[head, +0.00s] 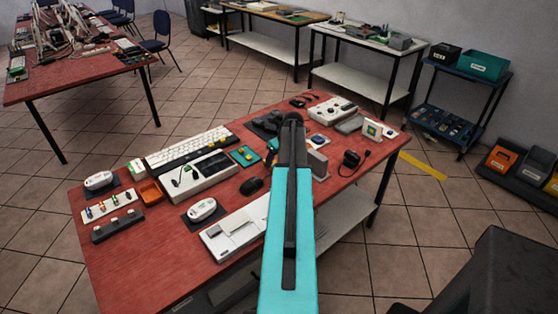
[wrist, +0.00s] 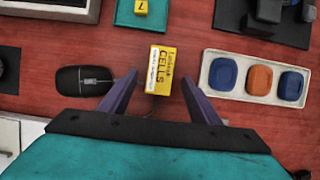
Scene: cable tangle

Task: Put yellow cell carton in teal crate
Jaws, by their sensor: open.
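The yellow cell carton (wrist: 158,68) is small, with "CELLS" printed on it, and lies on the red table (wrist: 60,32) in the wrist view. My gripper (wrist: 158,82) is open, with one finger on each side of the carton's near part and visible gaps at both sides. I cannot tell how high the fingers are above the table. In the head view my arm hides the carton. The teal crate (head: 482,66) stands at the far right, on top of a dark blue trolley (head: 453,82), well away from my gripper.
A black mouse (wrist: 84,80) lies left of the carton. A white tray (wrist: 228,83) with blue and orange pieces lies to its right, and a teal mat (wrist: 125,18) lies behind. A black box (head: 446,54) stands beside the crate. Tiled floor separates table and trolley.

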